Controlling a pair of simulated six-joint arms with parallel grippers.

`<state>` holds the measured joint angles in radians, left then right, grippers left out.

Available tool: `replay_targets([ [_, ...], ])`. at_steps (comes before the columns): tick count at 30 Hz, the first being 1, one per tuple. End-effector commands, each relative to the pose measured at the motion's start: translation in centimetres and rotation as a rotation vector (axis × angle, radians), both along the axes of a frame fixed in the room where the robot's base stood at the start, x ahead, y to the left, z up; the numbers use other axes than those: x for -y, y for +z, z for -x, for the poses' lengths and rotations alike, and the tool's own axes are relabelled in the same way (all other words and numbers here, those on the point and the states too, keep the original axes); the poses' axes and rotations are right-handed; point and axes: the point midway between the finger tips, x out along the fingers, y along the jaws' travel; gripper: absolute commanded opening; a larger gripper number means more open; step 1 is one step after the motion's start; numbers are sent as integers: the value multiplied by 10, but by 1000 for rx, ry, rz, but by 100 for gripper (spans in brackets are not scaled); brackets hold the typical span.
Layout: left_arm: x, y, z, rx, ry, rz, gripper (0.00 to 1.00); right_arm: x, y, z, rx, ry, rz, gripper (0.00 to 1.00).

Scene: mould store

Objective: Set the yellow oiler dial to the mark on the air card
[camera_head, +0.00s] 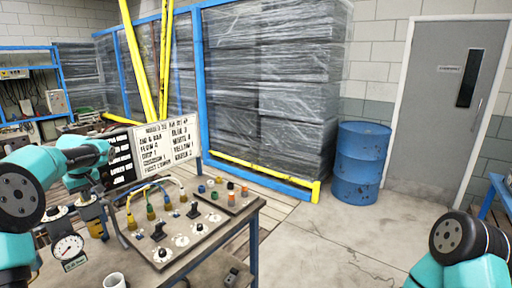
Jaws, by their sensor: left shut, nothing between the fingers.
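A white card (181,140) with black lettering stands upright at the back of the bench; its small print is only partly legible. At the bench's left is an air unit with a round white gauge (67,247) and dark knobs on top. A small yellowish part (97,228) shows beside the gauge, which may belong to the oiler; I cannot make out its dial or setting. My left gripper (97,182) is shut and empty, above the air unit and left of the card, partly lost against the dark board. My right gripper is out of view; only its arm shows at lower right.
A sloped panel (183,256) with black levers, round dials and coloured hose fittings fills the bench's middle. A small tray (218,204) holds coloured caps. A white cup (114,280) stands at the front. A blue drum (360,163) and wrapped stacks stand behind; the floor at right is clear.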

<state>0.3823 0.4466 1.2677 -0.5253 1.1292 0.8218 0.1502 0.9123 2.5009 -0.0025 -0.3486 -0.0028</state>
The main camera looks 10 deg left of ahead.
Motion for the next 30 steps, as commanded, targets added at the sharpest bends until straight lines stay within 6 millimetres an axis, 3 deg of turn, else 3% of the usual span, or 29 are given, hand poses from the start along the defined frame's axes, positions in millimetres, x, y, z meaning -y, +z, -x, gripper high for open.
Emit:
replay_targets([
  [6,0,-9,0,-4,0,2,0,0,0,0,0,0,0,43],
  [30,-1,-15,-1,-12,1,8,0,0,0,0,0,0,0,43],
])
